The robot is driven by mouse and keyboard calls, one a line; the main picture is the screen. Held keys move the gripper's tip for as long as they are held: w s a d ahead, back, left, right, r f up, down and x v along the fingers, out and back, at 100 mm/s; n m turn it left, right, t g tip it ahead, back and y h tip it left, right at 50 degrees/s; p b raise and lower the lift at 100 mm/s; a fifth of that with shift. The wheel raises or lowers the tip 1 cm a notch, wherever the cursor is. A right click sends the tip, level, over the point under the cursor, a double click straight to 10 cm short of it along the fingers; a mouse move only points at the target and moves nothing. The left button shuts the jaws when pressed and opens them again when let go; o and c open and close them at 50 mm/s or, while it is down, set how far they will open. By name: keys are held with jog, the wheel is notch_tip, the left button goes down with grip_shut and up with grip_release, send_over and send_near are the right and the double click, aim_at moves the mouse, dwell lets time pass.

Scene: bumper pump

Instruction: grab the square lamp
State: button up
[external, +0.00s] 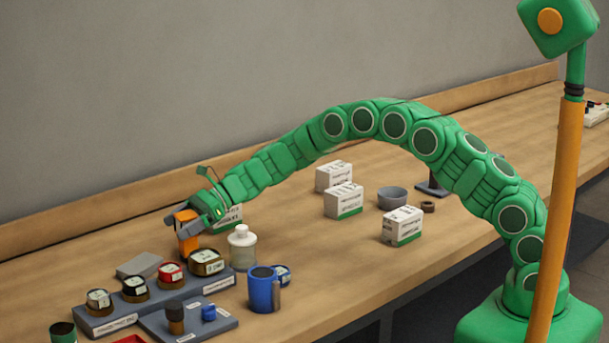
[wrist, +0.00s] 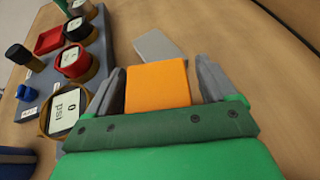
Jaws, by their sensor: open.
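The square lamp appears to be the orange block (external: 187,232), standing on the bench at the left below my gripper. In the wrist view its flat orange square top (wrist: 157,85) lies between the two grey fingers. My gripper (external: 190,214) is open, with one finger on each side of the orange block. The fingers hide part of the block in the external view.
A grey rack with round gauges (external: 170,274) and a white bottle (external: 242,248) stand close by in front. A blue mug (external: 264,290) is nearer the bench edge. A grey flat plate (wrist: 158,46) lies just beyond the block. White boxes (external: 343,199) stand to the right.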

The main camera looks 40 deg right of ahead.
jog(key=shift+c, duration=0.3)
grip_shut()
dwell(0.3)
